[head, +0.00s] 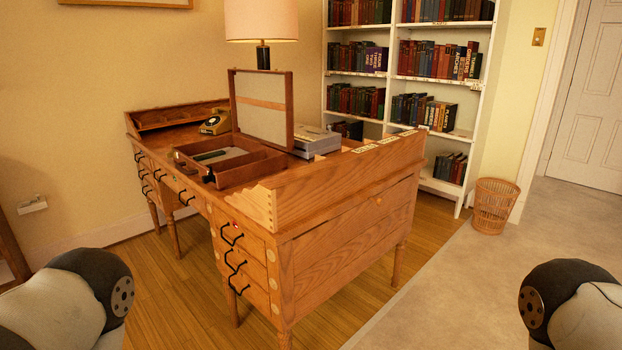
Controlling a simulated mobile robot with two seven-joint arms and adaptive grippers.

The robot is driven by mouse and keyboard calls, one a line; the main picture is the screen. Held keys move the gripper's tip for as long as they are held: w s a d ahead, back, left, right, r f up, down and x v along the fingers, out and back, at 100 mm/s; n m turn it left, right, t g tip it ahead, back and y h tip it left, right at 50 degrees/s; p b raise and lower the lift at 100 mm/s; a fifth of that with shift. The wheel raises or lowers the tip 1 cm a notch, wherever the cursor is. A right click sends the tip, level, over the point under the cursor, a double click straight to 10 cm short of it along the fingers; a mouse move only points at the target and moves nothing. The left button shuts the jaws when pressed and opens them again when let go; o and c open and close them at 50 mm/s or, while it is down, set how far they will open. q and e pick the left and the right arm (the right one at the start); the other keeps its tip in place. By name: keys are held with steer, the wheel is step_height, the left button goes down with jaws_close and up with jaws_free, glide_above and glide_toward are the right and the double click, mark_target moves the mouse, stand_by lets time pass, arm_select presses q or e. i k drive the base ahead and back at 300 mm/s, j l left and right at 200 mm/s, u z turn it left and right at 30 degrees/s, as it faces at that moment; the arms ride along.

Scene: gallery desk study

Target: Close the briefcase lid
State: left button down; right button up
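A brown wooden briefcase (262,168) lies open on top of the wooden desk. Its lid (262,107) stands upright at the back, with a pale inner lining and a brown strap across it. The base has compartments, with some dark and pale items inside. Only rounded parts of my two arms show, at the lower left and lower right corners. They are well apart from the desk. Neither gripper is in view.
The desk (345,210) has raised side and back edges and drawers with black handles. A telephone (215,123) and a grey device (314,140) stand near the briefcase. A lamp (262,25) is behind. A bookcase (395,85) and wicker basket (493,206) stand right. Carpet at right is clear.

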mark_target(262, 101)
steer(key=i+l+u, duration=0.5)
steer(key=l, duration=0.6)
steer(key=i+l+u, duration=0.25)
steer(key=l+u, duration=0.2)
steer(key=l, duration=0.75)
steer(key=i+l+u, duration=0.1)
steer(key=l+u, duration=0.4)
steer(key=l, duration=0.75)
steer(key=k+l+u, duration=0.15)
steer(key=l+u, duration=0.35)
steer(key=l, duration=0.75)
steer(key=l+u, duration=0.2)
steer(key=u, duration=0.2)
steer(key=l+u, duration=0.2)
steer(key=u, duration=0.2)
